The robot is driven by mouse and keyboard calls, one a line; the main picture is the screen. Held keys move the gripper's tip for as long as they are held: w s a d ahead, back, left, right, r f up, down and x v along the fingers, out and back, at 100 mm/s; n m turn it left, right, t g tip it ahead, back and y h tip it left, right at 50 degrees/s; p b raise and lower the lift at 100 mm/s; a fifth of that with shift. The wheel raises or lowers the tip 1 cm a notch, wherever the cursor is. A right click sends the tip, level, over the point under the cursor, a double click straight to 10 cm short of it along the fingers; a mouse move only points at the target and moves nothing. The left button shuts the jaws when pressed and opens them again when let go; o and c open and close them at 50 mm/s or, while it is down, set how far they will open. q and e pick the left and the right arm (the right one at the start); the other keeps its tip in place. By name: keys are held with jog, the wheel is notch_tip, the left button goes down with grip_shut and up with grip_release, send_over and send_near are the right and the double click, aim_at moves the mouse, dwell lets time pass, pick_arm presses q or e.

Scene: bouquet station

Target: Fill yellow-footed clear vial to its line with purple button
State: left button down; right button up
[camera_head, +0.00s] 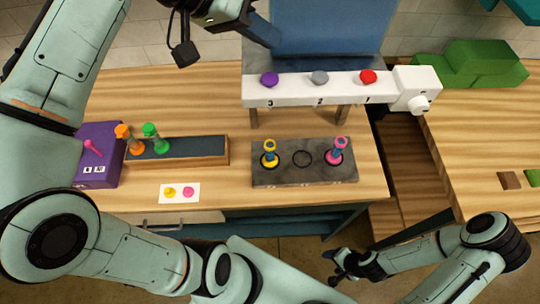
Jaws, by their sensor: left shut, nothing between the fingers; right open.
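The purple button (269,79) is the left one on the white bar of the dispenser, above the number 3. The yellow-footed vial (270,153) stands upright in the left ring of the dark grey plate, below and in front of that button. Its line and fill level are too small to tell. My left gripper (183,54) is shut and empty, up to the left of the purple button and apart from it. My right gripper (340,267) is open and empty, low in front of the table, away from the vial.
A grey button (320,78) and a red button (368,76) share the bar. A pink-footed vial (338,151) stands in the plate's right ring; the middle ring is empty. Orange (125,137) and green (151,137) vials stand on a tray (205,150). A card (180,199) lies in front.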

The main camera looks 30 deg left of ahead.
dwell(0.8)
pick_arm(q)
jog(key=shift+r, duration=1.9)
jog(key=shift+f, duration=0.15)
pick_arm(e)
jog(key=shift+s, duration=0.1)
pick_arm(q)
jog(key=b, duration=0.5)
send_over(265, 78)
notch_tip(265, 78, down, 8)
jog(key=shift+r, duration=0.15)
jog(key=shift+f+b, duration=0.4)
jog(key=shift+f, duration=0.05)
pick_arm(e)
jog(key=s+f+g, duration=0.1)
jog(key=s+f, duration=0.5)
jog(key=f, duration=0.1)
jog(key=shift+s+f, duration=0.25)
jog(key=shift+s, duration=0.15)
pick_arm(q)
jog(key=shift+f, duration=0.1)
pick_arm(e)
jog(key=shift+f, duration=0.1)
